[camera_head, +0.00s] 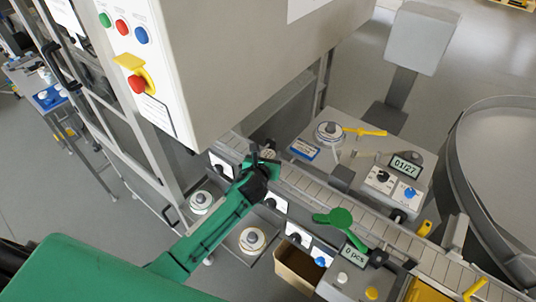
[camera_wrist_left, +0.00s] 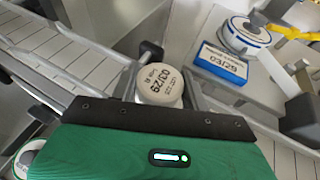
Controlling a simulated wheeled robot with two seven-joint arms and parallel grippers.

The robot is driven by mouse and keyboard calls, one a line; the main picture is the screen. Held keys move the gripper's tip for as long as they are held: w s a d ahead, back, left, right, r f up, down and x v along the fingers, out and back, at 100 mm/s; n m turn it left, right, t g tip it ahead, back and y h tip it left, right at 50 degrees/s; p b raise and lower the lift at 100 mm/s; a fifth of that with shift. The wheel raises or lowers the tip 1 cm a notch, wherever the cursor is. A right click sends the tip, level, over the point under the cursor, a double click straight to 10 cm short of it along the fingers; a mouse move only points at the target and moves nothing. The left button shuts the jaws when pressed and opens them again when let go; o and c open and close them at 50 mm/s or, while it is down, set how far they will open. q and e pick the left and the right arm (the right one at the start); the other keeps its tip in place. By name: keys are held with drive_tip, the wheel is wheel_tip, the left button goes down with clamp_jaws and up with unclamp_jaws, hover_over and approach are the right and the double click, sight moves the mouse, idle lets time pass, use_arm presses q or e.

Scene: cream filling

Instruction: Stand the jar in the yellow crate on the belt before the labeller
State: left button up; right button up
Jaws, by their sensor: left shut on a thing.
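My left gripper (camera_head: 262,168) reaches over the conveyor belt (camera_head: 330,200) and is shut on a jar. The jar's white lid (camera_wrist_left: 160,85), printed 03/29, shows between the fingers in the left wrist view. In the head view the jar (camera_head: 268,153) is mostly hidden by the gripper. It looks upright; I cannot tell whether its base touches the belt. The labeller (camera_head: 356,158) stands beside the belt, with a label roll and a 01/27 display. A yellow box-like thing (camera_head: 420,290), perhaps the crate, is cut off at the bottom edge. My right gripper is not in view.
A large cabinet (camera_head: 240,60) with coloured buttons stands close behind the belt's left end. A green lever (camera_head: 340,222) rises beside the belt near the 0 pcs counter (camera_head: 355,254). A cardboard box (camera_head: 296,268) is below. A round table (camera_head: 500,150) stands at right.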

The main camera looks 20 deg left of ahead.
use_arm(q)
drive_tip(key=shift+f, duration=0.3)
drive_tip(key=shift+f, duration=0.35)
drive_tip(key=o, duration=1)
drive_tip(key=shift+s, duration=0.1)
drive_tip(key=shift+o, duration=0.5)
drive_tip(key=shift+s+f, duration=0.1)
drive_tip(key=shift+f, duration=0.05)
drive_tip(key=shift+r, duration=0.55)
drive_tip(key=shift+s, duration=0.35)
drive_tip(key=b+v, duration=0.2)
drive_tip(key=v, duration=0.9)
drive_tip(key=shift+r, duration=0.4)
drive_tip(key=shift+w, duration=0.1)
